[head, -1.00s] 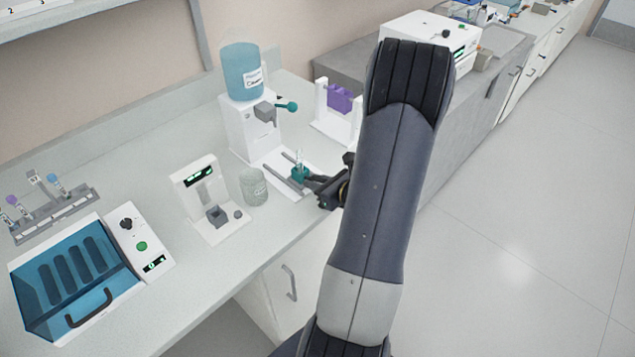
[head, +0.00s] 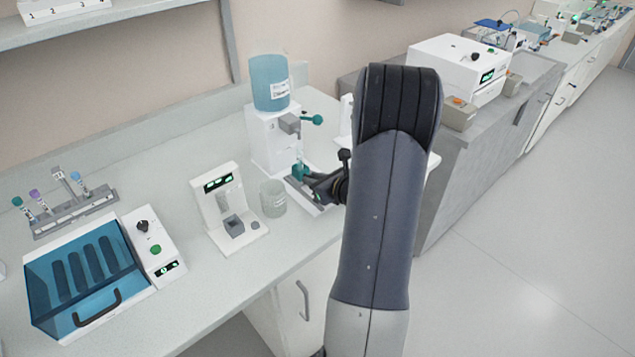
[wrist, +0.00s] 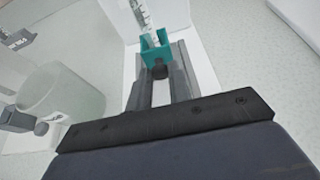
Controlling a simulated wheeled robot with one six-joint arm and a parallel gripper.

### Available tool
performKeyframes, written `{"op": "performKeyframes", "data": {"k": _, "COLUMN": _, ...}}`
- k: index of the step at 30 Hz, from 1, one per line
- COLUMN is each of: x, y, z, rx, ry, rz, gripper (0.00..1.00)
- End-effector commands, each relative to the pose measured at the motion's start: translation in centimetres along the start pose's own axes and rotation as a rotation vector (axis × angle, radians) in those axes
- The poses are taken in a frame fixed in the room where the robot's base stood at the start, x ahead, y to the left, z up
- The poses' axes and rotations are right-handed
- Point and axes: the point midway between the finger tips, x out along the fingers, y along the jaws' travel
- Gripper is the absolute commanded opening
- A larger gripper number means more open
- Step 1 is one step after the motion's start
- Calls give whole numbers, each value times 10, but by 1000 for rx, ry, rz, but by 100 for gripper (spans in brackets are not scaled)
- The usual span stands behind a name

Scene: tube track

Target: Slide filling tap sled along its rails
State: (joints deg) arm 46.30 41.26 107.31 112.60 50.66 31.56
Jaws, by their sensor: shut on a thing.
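The filling tap sled is a small teal carrier (head: 299,170) on rails in front of the white filling station (head: 262,145). In the wrist view the teal carrier (wrist: 155,50) holds an upright clear tube (wrist: 142,16), with a dark knob (wrist: 160,71) on its near side. My gripper (head: 314,181) is at the sled's near side. In the wrist view my gripper (wrist: 160,76) is shut on the sled at the knob. The grey tap (head: 289,124) with a teal lever (head: 312,120) is above and behind the sled. My arm hides part of the rails.
A blue bottle (head: 270,82) tops the station. A clear beaker (head: 273,198) stands left of the rails, close to my gripper, and also shows in the wrist view (wrist: 62,100). A white device with a display (head: 227,210) is further left. A tube rack (head: 75,212) is at far left.

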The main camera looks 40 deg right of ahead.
Motion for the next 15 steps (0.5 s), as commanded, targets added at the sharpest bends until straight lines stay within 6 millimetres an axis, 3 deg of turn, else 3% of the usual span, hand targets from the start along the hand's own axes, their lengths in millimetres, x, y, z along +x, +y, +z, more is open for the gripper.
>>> {"op": "performKeyframes", "data": {"k": 3, "x": 1, "y": -1, "z": 2, "rx": -3, "ry": -5, "rz": 0, "gripper": 0}}
{"op": "performKeyframes", "data": {"k": 4, "x": 1, "y": -1, "z": 2, "rx": -3, "ry": -5, "rz": 0, "gripper": 21}}
{"op": "performKeyframes", "data": {"k": 9, "x": 1, "y": 0, "z": 2, "rx": -3, "ry": -5, "rz": 1, "gripper": 35}}
{"op": "performKeyframes", "data": {"k": 15, "x": 0, "y": 0, "z": 2, "rx": -3, "ry": -4, "rz": 1, "gripper": 40}}
